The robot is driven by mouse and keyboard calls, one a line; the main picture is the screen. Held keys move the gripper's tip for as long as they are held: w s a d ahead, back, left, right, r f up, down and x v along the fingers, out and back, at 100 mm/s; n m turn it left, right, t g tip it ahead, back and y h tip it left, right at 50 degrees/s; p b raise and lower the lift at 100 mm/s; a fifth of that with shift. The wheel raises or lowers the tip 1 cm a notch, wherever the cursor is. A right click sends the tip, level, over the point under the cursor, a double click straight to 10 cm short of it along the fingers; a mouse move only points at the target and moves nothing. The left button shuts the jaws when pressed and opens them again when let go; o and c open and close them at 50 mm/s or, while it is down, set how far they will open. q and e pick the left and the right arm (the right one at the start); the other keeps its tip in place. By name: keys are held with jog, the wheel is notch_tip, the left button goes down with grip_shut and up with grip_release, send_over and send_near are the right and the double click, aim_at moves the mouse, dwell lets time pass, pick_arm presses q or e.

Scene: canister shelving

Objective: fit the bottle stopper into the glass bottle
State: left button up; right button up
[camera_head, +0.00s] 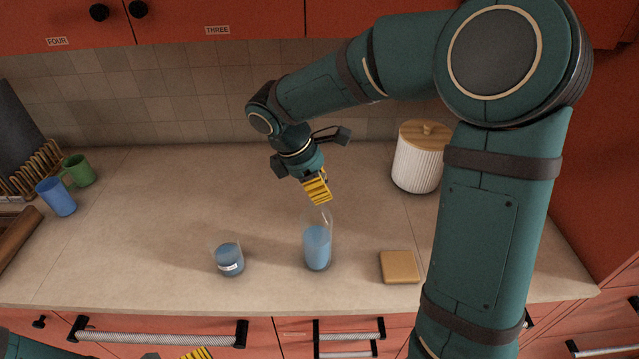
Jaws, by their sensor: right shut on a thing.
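The glass bottle (317,246) stands upright near the front middle of the counter, clear-walled with blue contents in its lower part. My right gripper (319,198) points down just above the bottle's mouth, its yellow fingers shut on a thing. The fingers hide nearly all of what they hold; no bottle stopper shows elsewhere on the counter, so I take it to be the stopper. I cannot tell whether it touches the bottle's rim. My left gripper (196,354) shows only as a yellow fingertip at the bottom edge; its opening is out of the picture.
A short labelled glass (229,261) with blue contents stands left of the bottle. A flat tan square block (399,267) lies to its right. A ribbed white canister (417,166) with a wooden lid stands behind. Blue (57,197) and green (79,170) mugs stand far left. The left-centre counter is clear.

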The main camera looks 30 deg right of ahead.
jog(key=shift+f+b, duration=0.35)
jog(key=shift+f, duration=0.25)
jog(key=o, duration=0.9)
jog(key=shift+c, duration=0.2)
jog(key=v, duration=1.2)
jog(key=shift+f, duration=0.1)
